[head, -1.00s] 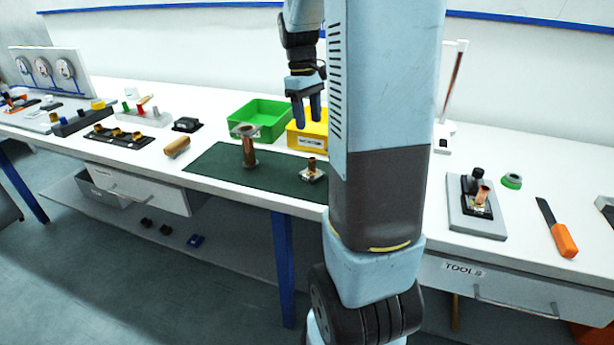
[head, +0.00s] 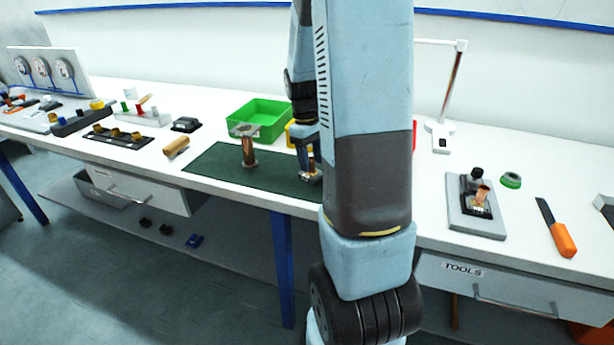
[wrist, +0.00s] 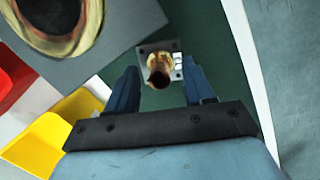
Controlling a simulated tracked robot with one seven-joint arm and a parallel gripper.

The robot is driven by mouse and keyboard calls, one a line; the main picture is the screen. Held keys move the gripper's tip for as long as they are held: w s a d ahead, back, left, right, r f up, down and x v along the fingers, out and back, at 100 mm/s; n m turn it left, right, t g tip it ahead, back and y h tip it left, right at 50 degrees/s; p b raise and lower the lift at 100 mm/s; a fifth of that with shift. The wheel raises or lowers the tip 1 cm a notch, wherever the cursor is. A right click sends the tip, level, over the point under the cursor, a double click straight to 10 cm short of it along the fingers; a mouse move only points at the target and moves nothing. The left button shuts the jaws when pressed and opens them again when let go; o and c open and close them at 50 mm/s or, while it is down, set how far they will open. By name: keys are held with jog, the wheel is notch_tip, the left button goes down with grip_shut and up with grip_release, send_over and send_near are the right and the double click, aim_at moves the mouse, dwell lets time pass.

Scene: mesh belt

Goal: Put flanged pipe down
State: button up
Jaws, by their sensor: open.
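A tall copper pipe (head: 249,152) with a square grey flange (head: 243,129) on top stands upright on the dark green mat (head: 215,165). Its flange and open bore fill the upper left of the wrist view (wrist: 100,45). A smaller brass-and-copper pipe on a square metal plate (wrist: 158,62) stands on the mat to its right, partly hidden by my fingers in the head view. My gripper (wrist: 160,70) is open and low over the mat, with one finger on each side of this smaller piece. I cannot tell whether the fingers touch it.
A green bin (head: 262,118) stands behind the mat. A yellow bin (wrist: 50,135) and a red bin (wrist: 12,75) are close to my gripper. A copper-coloured cylinder (head: 177,147) lies left of the mat. A grey board with a fixture (head: 476,210) is at the right.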

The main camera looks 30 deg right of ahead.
jog(key=shift+s+f, duration=0.1)
jog(key=shift+f, duration=0.55)
jog(key=shift+c, duration=0.3)
grip_shut()
